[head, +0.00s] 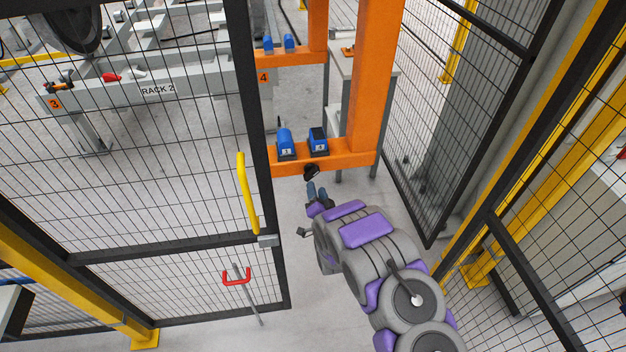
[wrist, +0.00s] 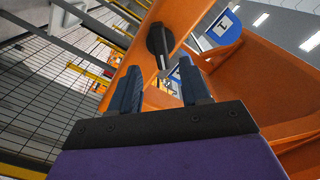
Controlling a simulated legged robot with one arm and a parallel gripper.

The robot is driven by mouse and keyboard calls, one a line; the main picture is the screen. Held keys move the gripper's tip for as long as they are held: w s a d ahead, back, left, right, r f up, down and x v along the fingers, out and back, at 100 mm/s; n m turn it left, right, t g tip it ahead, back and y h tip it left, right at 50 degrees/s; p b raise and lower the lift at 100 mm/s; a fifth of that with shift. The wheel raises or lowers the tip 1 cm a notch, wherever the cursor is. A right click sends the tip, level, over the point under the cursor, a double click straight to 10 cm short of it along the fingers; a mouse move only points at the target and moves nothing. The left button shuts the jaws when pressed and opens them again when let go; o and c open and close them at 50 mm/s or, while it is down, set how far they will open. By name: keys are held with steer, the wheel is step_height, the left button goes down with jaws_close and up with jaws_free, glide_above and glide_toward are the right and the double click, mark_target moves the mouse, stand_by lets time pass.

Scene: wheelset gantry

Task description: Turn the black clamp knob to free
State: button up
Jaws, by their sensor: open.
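The black clamp knob (head: 311,170) sits on the front face of the low orange beam (head: 345,160), below two blue blocks. In the wrist view the knob (wrist: 157,40) is a dark elongated piece beyond my fingertips, roughly in line with the gap between them. My gripper (head: 316,190) points at the knob from just in front and below. In the wrist view its two blue-grey fingers (wrist: 158,78) stand apart with nothing between them. The knob looks apart from the fingers, though the exact distance is hard to tell.
Two blue blocks (head: 285,142) (head: 318,140) rest on the beam. An orange upright (head: 374,75) rises at its right end. A mesh gate with a yellow handle (head: 247,195) stands left of my arm, and mesh fencing (head: 455,110) stands right. Bare floor lies between.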

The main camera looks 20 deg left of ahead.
mark_target(313, 176)
steer(key=shift+b+x, duration=0.75)
steer(key=shift+x, duration=2.6)
steer(key=shift+d, duration=0.1)
jaws_close()
